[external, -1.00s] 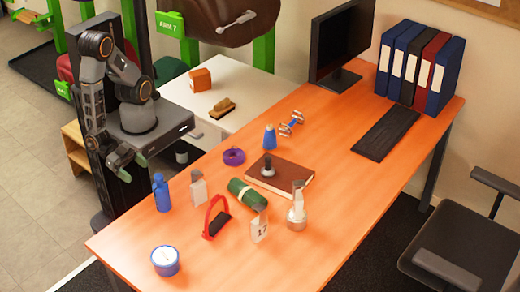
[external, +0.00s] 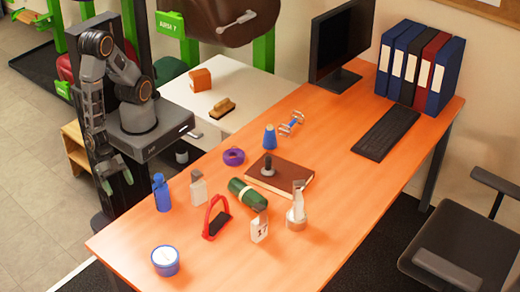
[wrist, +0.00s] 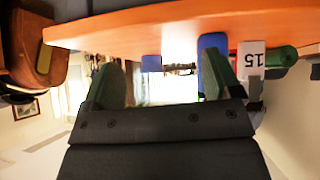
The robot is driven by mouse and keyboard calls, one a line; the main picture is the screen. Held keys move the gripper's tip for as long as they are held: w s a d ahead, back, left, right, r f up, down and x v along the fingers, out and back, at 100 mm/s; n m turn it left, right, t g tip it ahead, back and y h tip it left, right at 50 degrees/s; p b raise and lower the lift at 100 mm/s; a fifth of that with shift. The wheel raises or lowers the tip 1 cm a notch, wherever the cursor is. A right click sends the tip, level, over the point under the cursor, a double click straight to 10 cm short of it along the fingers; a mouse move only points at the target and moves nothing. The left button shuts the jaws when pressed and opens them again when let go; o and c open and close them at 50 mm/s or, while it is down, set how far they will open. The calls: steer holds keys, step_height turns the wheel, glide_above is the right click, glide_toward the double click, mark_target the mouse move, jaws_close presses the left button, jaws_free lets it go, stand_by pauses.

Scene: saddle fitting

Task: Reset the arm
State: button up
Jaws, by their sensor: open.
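A white side table (external: 245,98) stands behind.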

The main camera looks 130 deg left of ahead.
steer(key=s+d+r+m+g+h, duration=0.1)
steer(key=s+d+m+g+h, duration=0.15)
steer(key=g, duration=0.25)
step_height(320, 180, up, 6)
steer(key=a+f+m+g, duration=0.1)
steer(key=a+m+g, duration=0.1)
steer(key=g, duration=0.1)
steer(key=w+a+r+n+t+y, duration=0.1)
steer(key=w+a+r, duration=0.1)
steer(key=a+r, duration=0.3)
steer(key=w+a+r+n+t+y, duration=0.1)
steer(key=a+r, duration=0.4)
steer(key=a, duration=0.8)
steer(key=w+a+r+n+t+y, duration=0.1)
steer(key=w+a+r+n+y, duration=0.1)
steer(key=a+r, duration=0.4)
steer(key=w+a+n, duration=0.1)
steer(key=w+a, duration=0.1)
steer(key=a, duration=0.1)
steer(key=shift+w+a, duration=0.15)
steer(key=shift+w, duration=0.2)
steer(key=shift+r, duration=0.1)
